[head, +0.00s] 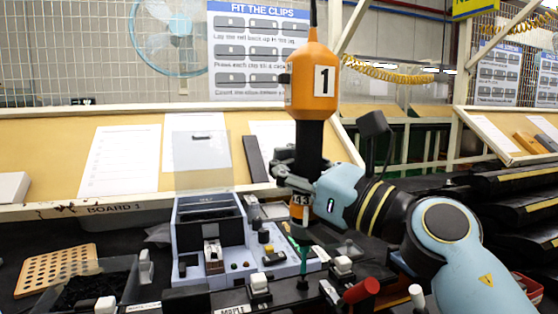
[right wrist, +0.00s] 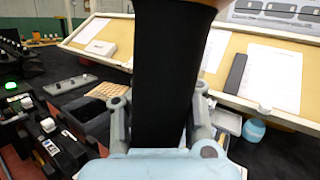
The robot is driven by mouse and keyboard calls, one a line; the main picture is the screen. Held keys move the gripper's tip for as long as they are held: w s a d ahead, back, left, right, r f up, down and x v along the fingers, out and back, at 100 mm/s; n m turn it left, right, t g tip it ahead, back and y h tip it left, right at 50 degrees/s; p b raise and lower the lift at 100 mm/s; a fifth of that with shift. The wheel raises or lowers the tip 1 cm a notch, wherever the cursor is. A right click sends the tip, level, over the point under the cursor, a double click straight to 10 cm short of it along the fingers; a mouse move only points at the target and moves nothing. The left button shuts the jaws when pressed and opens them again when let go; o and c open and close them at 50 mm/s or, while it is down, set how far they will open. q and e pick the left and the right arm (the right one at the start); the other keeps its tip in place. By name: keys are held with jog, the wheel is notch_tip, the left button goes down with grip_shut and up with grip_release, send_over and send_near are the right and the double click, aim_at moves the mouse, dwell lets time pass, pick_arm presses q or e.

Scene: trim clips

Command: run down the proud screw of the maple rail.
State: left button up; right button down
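My right gripper (head: 300,178) is shut around the black grip of an upright power driver (head: 313,85) with an orange top marked 1. The driver's orange nose (head: 299,208) shows below the fingers, above the bench. In the right wrist view, both fingers flank the black grip (right wrist: 165,75). The rail labelled MAPLE (head: 236,308) lies at the bottom of the head view, with white-topped clips (head: 259,283) along it. A thin green upright piece (head: 303,262) stands near the rail; I cannot tell what it is. I cannot make out the proud screw. My left gripper is not in view.
A blue-grey parts station (head: 208,235) stands behind the rail. A perforated tan board (head: 55,270) and a dark bin (head: 95,287) are at left. A red-handled tool (head: 361,290) is at front right. A sloped board with papers (head: 120,160) stands behind.

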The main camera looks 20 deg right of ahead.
jog(key=shift+n, duration=0.3)
jog(key=shift+s+a, duration=0.1)
jog(key=shift+a, duration=0.05)
dwell(1.1)
jog(key=shift+f+b, duration=0.45)
jog(key=shift+f, duration=0.2)
dwell(1.0)
jog(key=shift+f, duration=0.15)
dwell(1.3)
jog(key=shift+f, duration=0.3)
dwell(1.2)
notch_tip(320, 180, up, 6)
jog(key=p, duration=0.6)
jog(key=shift+r, duration=0.2)
jog(key=shift+p, duration=0.3)
